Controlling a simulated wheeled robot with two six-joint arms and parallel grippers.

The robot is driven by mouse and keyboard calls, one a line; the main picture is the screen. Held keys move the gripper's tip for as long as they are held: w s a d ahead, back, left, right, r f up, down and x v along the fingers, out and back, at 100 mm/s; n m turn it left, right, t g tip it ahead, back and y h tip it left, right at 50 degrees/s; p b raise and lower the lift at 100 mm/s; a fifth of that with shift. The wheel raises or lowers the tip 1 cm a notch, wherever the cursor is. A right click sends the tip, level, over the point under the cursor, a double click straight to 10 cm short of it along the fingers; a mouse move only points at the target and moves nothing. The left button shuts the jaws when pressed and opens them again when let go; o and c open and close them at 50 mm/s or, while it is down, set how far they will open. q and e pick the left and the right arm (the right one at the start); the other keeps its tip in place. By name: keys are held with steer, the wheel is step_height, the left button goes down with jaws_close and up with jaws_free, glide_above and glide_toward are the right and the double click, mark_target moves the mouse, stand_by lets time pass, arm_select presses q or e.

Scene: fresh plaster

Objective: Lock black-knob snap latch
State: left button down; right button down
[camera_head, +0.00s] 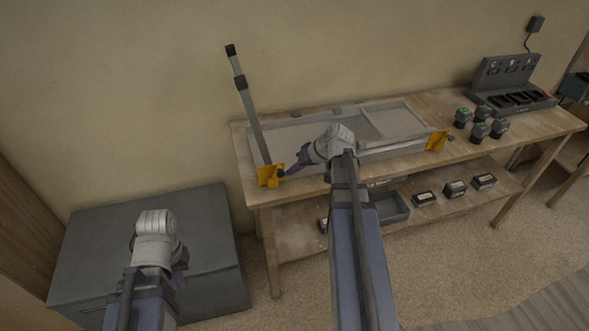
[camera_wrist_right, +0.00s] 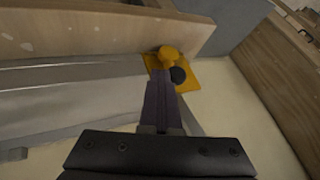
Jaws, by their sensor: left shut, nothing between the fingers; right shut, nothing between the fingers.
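A yellow snap latch (camera_head: 268,177) sits at the left front corner of the grey panel frame on the workbench. It also shows in the right wrist view (camera_wrist_right: 168,55), with a round black knob (camera_wrist_right: 178,75) beside its yellow post. My right gripper (camera_head: 286,172) is shut and empty, pointing left at the latch. In the right wrist view its fingertips (camera_wrist_right: 160,78) are just left of the knob; I cannot tell whether they touch. My left gripper (camera_head: 180,267) is shut and empty above the dark grey chest, partly hidden by its wrist.
A grey pole (camera_head: 251,115) with black fittings rises from behind the latch. A second yellow bracket (camera_head: 437,141) is at the frame's right end. Several green-and-black batteries (camera_head: 480,130) and a charger rack (camera_head: 512,98) stand at the bench's right. The dark chest (camera_head: 80,255) is left of the bench.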

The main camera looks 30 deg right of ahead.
mark_target(281, 172)
steer(key=a+h+p, duration=0.1)
steer(key=a+r+h+p, duration=0.1)
steer(key=a+r+n+g+h+p, duration=0.1)
steer(key=p, duration=0.1)
steer(key=shift+w+a, duration=0.2)
steer(key=shift+w, duration=0.1)
steer(key=shift+w+a+h, duration=0.25)
steer(key=shift+a+h, duration=0.3)
steer(key=shift+a, duration=0.35)
steer(key=shift+w+a+h, duration=0.25)
steer(key=shift+a+h, duration=0.3)
steer(key=shift+a, duration=0.3)
steer(key=shift+a, duration=0.2)
steer(key=shift+r+p, duration=0.15)
steer(key=shift+p, duration=0.2)
